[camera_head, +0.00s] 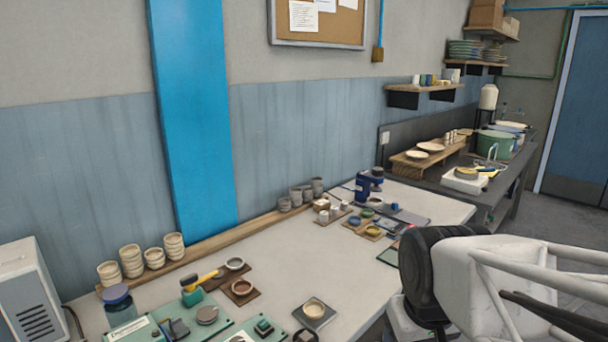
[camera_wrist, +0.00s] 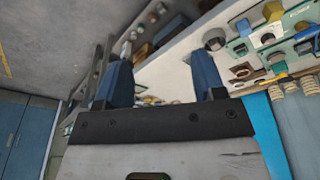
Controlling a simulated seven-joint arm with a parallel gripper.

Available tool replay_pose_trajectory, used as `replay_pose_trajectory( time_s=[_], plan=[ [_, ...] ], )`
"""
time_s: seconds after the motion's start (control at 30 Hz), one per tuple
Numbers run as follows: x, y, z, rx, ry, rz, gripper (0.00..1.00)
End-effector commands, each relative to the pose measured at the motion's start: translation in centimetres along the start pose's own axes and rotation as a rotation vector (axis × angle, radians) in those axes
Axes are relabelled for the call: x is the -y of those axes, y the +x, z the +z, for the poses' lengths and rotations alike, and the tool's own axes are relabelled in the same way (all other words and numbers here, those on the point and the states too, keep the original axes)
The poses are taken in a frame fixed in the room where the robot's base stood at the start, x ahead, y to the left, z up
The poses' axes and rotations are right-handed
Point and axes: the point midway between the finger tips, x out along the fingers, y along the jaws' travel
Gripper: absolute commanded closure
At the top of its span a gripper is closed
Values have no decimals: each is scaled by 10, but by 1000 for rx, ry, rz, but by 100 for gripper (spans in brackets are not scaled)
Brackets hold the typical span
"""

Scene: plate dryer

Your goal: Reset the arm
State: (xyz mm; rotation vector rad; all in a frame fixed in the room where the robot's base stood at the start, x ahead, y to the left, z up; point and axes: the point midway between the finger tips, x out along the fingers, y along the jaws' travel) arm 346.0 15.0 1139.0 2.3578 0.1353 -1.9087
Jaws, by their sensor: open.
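My gripper (camera_wrist: 170,48) shows in the wrist view with its two blue fingers apart and nothing between them. The wrist view is tilted, and the gripper hangs in the air with the worktable (camera_wrist: 165,75) beyond the fingers. In the head view my white and black arm (camera_head: 458,275) is at the lower right, in front of the table's right part. The gripper's fingers cannot be made out there.
The pale table (camera_head: 285,270) bears stacked cups (camera_head: 131,262), a yellow-handled tool (camera_head: 207,278), small dishes and a dark blue device (camera_head: 363,188). A vented white box (camera_head: 32,295) stands at left. A dark counter (camera_head: 510,175) with a green pot (camera_head: 495,143) lies beyond. The table's middle is mostly clear.

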Motion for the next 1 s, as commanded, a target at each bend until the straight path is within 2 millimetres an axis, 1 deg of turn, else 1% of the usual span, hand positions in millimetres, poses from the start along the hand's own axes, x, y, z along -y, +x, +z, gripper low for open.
replay_pose_trajectory(
  time_s=[0.03, 0.1, 0.2, 0.3, 1.0],
  plan=[
    [-5, -3, 9, -8, 41, 5, 37],
    [-9, -4, 19, -14, 89, 9, 37],
    [-13, -6, 28, -20, 134, 13, 37],
    [-15, -6, 32, -21, 155, 15, 37],
    [-15, -6, 33, -22, 158, 15, 37]
  ],
)
